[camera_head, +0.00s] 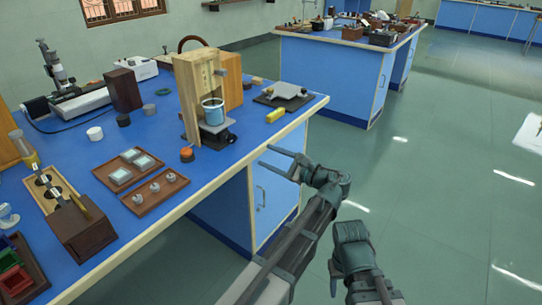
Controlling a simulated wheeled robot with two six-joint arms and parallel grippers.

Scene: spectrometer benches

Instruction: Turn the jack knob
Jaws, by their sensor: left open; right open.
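A dark jack (216,139) stands near the front edge of the blue bench (165,190), at the foot of a wooden stand (190,95). A beaker (213,112) with blue contents sits above it. The jack's knob is too small to make out for certain. My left gripper (266,156) is open and empty, in front of the bench edge, to the right of and lower in the picture than the jack, and apart from it. My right gripper (335,283) is open, over the floor further right, away from the bench; its fingers are partly hidden by its own body.
A low dark platform device (284,91) and a yellow block (275,115) lie right of the stand. An orange-topped dark jar (187,154) and wooden trays (160,196) are to the left. Another bench (335,65) stands behind.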

